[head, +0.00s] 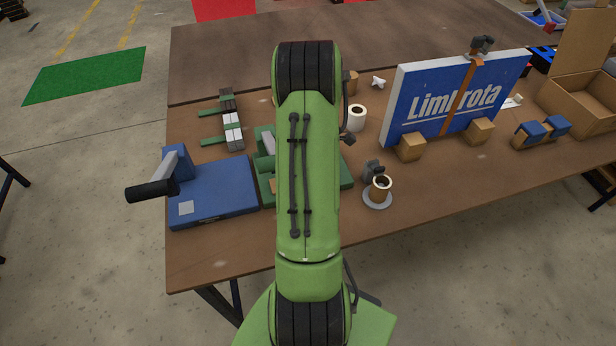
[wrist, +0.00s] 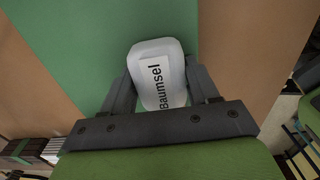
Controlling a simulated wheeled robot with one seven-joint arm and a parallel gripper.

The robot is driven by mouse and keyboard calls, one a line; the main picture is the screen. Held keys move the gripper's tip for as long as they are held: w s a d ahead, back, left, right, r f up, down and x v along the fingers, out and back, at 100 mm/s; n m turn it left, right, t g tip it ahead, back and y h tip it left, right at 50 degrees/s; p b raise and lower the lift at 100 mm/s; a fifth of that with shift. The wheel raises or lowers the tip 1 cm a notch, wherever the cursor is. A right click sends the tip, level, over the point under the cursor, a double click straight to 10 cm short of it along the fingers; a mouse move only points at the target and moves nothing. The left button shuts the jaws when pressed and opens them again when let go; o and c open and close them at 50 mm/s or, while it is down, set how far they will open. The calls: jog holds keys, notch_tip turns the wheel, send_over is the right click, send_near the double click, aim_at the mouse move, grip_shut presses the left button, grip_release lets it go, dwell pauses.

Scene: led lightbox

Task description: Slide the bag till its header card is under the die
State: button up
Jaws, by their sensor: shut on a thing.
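In the wrist view my gripper (wrist: 160,66) is shut on a white, rounded bag (wrist: 179,54), with one finger on each side of it. A pale label reading "Baumsel" is on the bag; I cannot tell which part is its header card. A green surface (wrist: 90,50) lies behind it; whether the bag touches it is unclear. In the head view my arm hides the gripper and bag. A green device (head: 346,174) is mostly hidden behind my arm. I cannot make out the die.
A blue base with a black-handled lever (head: 212,204) stands left of my arm. The brown table's (head: 225,253) front left is bare.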

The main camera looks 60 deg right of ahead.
jog(key=o, duration=1.4)
notch_tip(320, 180, up, 16)
jog(key=shift+f+p, duration=0.1)
jog(key=shift+p, duration=0.85)
